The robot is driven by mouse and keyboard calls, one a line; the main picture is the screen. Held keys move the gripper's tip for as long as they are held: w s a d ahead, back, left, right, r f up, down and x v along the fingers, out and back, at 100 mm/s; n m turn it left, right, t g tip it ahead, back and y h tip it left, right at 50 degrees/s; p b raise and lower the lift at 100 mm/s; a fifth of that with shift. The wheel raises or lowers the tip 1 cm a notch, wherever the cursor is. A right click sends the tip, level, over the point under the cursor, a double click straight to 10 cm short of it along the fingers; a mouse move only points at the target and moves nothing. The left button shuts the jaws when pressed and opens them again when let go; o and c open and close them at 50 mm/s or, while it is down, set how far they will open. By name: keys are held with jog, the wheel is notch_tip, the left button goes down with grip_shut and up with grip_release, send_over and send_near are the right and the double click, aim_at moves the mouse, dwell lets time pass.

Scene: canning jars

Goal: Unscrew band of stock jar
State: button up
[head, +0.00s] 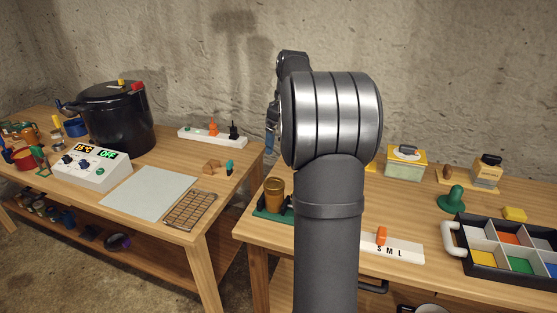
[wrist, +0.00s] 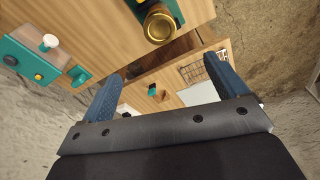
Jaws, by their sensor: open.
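A jar with a gold band (head: 275,188) stands in a green holder (head: 262,213) at the left end of the right-hand table. I take it for the stock jar; no label is readable. In the wrist view the gold band (wrist: 160,26) shows from above, near the top edge. My gripper (wrist: 167,68) is open and empty, its two blue fingers wide apart. The jar lies beyond the fingertips, not between them. In the head view my arm hides most of the gripper, and a bit of blue finger shows at the arm's left side.
A black canner (head: 115,120), a control box (head: 92,166) and a wire rack (head: 190,209) are on the left table. An S-M-L block (head: 390,249) and a divided tray (head: 462,262) are on the right table. A gap separates the tables.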

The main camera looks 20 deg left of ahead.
aim_at(274, 184)
jog(key=f, duration=0.5)
jog(key=a+f, duration=0.1)
jog(key=f, duration=0.4)
jog(key=a+f, duration=0.1)
jog(key=f, duration=0.5)
jog(key=shift+w+a, duration=0.15)
jog(key=shift+w, duration=0.2)
jog(key=c, duration=1.2)
jog(key=shift+n+g, duration=0.3)
jog(key=shift+n, duration=2)
jog(key=shift+n, duration=0.3)
jog(key=n, duration=0.4)
jog(key=shift+w+g, duration=0.1)
jog(key=shift+g, duration=0.2)
